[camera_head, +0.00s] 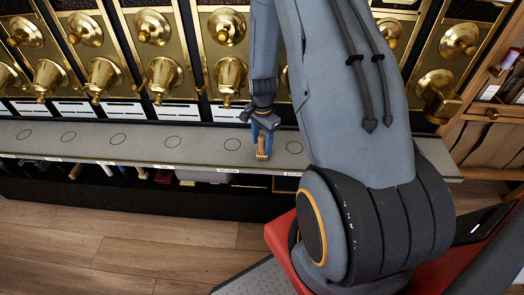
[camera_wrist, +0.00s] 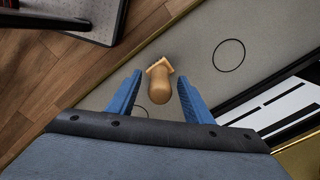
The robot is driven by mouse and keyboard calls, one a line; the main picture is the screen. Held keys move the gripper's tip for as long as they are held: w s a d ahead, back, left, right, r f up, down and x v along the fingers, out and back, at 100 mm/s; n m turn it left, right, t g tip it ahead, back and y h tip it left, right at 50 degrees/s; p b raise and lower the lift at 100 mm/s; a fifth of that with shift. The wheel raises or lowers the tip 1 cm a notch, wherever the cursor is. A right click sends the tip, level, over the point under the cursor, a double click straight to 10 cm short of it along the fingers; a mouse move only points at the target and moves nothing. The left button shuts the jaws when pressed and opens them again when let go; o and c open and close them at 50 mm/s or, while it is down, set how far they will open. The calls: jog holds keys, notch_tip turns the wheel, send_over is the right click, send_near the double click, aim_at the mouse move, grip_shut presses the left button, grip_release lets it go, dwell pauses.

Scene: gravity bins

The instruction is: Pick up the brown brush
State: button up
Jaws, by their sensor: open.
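The brown brush (camera_head: 262,149) is a small light-brown piece with a rounded handle and a squarer end, on the grey ledge. In the wrist view the brush (camera_wrist: 162,84) lies between the two blue fingers of my gripper (camera_wrist: 159,77), with its rounded handle end toward the camera and a gap on each side. In the head view my gripper (camera_head: 263,127) reaches down over the ledge right at the brush, and its fingers partly cover it. My gripper is open, and no contact with the brush shows.
The grey ledge (camera_head: 190,146) carries several drawn circles and front labels. Behind it stand several brass dispensers (camera_head: 163,75) with white label cards. Items hang or sit below the ledge edge. A wooden shelf unit (camera_head: 484,112) stands at the right. Wood floor (camera_head: 120,235) lies in front.

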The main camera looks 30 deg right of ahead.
jog(key=shift+f, duration=1.3)
grip_shut()
